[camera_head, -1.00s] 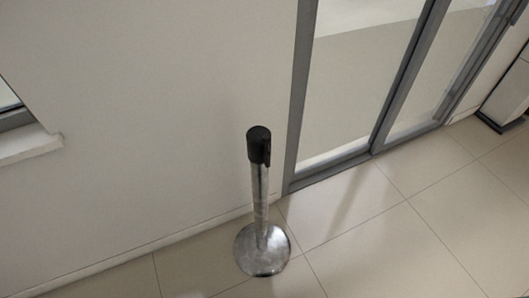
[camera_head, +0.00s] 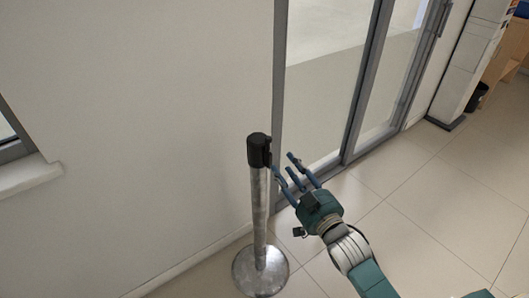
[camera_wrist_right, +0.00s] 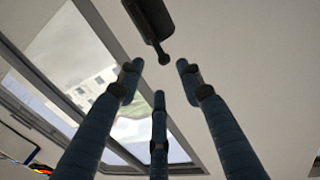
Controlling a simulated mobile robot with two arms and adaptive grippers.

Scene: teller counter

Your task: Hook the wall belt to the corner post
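A chrome post with a black head (camera_head: 259,150) stands upright by the wall in the head view. Its round base (camera_head: 260,270) rests on the floor. My right gripper (camera_head: 284,165) is just right of the black head, its blue fingers spread and pointing toward it. In the right wrist view the black head (camera_wrist_right: 153,15) hangs in at the top, with a small dark tab end (camera_wrist_right: 163,57) between and beyond the fingertips. The right gripper (camera_wrist_right: 160,75) is open, with nothing seen between its fingers. I see no stretched belt. My left gripper is not in view.
A glass door with a grey frame (camera_head: 356,80) is behind and right of the post. A plain wall (camera_head: 150,120) is on the left with a window sill (camera_head: 28,174). A white cabinet (camera_head: 470,60) stands far right. The tiled floor (camera_head: 440,210) on the right is clear.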

